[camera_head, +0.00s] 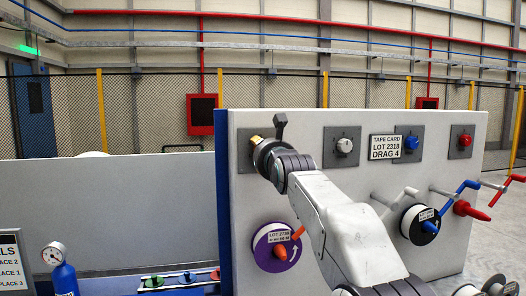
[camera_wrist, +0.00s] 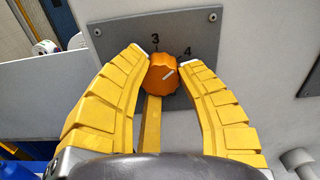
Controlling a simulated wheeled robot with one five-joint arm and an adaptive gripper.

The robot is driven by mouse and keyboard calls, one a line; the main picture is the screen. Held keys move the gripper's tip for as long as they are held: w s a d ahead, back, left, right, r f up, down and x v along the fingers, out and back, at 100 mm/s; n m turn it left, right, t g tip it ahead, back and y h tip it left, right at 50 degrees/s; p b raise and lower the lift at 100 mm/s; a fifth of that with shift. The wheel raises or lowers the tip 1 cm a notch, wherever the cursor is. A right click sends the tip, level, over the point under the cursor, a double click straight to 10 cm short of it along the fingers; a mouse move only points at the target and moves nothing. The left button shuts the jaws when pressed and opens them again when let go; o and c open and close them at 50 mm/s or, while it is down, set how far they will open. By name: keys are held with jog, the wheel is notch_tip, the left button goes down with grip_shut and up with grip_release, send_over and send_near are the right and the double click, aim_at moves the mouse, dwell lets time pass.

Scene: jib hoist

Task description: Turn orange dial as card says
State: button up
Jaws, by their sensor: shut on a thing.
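The orange dial (camera_wrist: 160,76) sits on a grey plate (camera_wrist: 213,14) in the wrist view, with the numbers 3 and 4 printed above it. Its white mark points up and right, toward the 4. My gripper (camera_wrist: 162,58) is shut on the dial, with one yellow finger at each side. In the head view my gripper (camera_head: 255,143) is at the left end of the white panel and hides the dial. The tape card (camera_head: 385,147) on the panel reads "LOT 2318 DRAG 4".
To the right on the panel (camera_head: 440,240) are a white dial (camera_head: 345,146), a blue dial (camera_head: 411,143) and a red dial (camera_head: 464,140). Below are a purple reel (camera_head: 264,258) and a black reel (camera_head: 413,233), with cranks sticking out at right. A blue bottle with a gauge (camera_head: 63,275) stands at lower left.

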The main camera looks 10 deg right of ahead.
jog(key=shift+r, duration=0.15)
jog(key=o, duration=1.2)
jog(key=shift+s, duration=6)
